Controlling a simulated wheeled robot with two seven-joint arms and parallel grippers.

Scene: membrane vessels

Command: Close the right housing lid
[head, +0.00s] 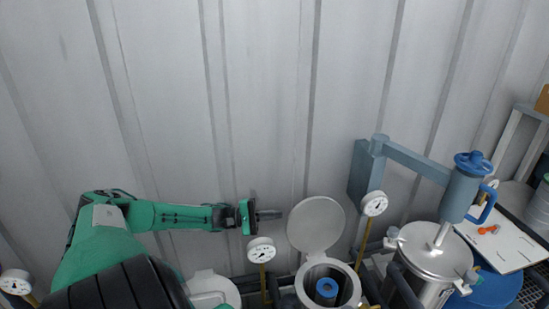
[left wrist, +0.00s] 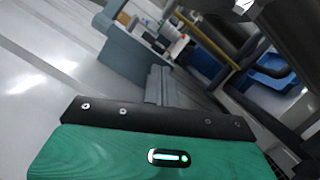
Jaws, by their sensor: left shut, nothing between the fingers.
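The round grey lid (head: 316,224) of the right housing stands raised, tilted up behind its opening. The open housing (head: 348,284) below it shows a blue cartridge end (head: 327,288) with a dark hole inside. My left gripper (head: 278,214) reaches in from the left, just left of the lid, with a small gap seeming to lie between them. It is shut and empty, with its fingers pointing right. Its fingers also show in the left wrist view (left wrist: 160,84), where the lid cannot be made out. My right gripper is in neither view.
A pale closed housing (head: 212,287) stands at the left. A gauge (head: 261,250) stands under my left gripper, and another gauge (head: 374,204) right of the lid. A steel vessel (head: 434,253) with a blue-grey stirrer arm (head: 418,163) stands further right. The corrugated wall (head: 260,100) is behind.

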